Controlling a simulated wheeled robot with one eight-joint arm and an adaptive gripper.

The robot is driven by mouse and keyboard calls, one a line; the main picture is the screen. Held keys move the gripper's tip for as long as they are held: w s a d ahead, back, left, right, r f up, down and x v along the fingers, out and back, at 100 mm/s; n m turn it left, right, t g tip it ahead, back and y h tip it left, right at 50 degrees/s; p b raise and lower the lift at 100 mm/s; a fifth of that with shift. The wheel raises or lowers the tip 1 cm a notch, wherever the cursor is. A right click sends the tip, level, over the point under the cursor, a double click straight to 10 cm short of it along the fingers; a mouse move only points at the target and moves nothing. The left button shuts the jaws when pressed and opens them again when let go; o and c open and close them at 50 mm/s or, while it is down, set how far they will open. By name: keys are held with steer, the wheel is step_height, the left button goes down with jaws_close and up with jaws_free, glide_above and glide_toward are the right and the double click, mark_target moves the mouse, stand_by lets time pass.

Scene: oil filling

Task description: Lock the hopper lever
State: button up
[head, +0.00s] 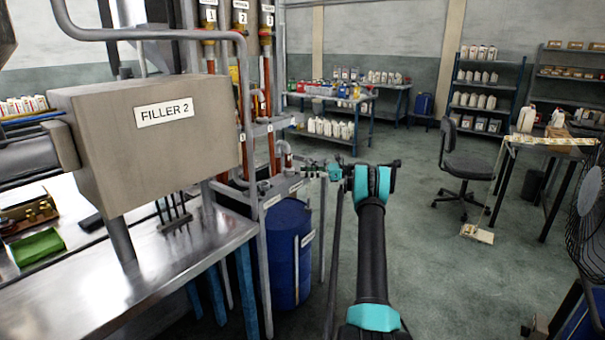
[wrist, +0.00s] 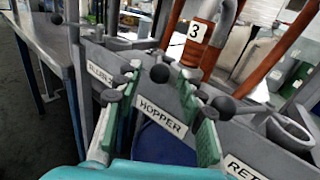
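The hopper lever shows in the wrist view as a dark ball knob (wrist: 160,73) just above the white HOPPER label (wrist: 162,117) on a grey rail. My gripper (wrist: 162,88) is open, with one green-padded finger on each side of the label and knob. The knob appears between the fingertips, but I cannot tell whether either finger touches it. The lever's shaft is mostly hidden. In the head view my gripper (head: 325,170) is small, at the pipe rack's right side, and the lever cannot be made out there.
A FILLER 2 label (wrist: 100,75) and a RETURN label (wrist: 241,168) flank the hopper label on the rail. A blue drum (head: 284,245) stands below the rack. Open floor lies right of my arm.

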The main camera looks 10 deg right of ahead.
steer(key=v, duration=0.9)
steer(key=shift+d, duration=0.35)
steer(key=shift+s+d, duration=0.1)
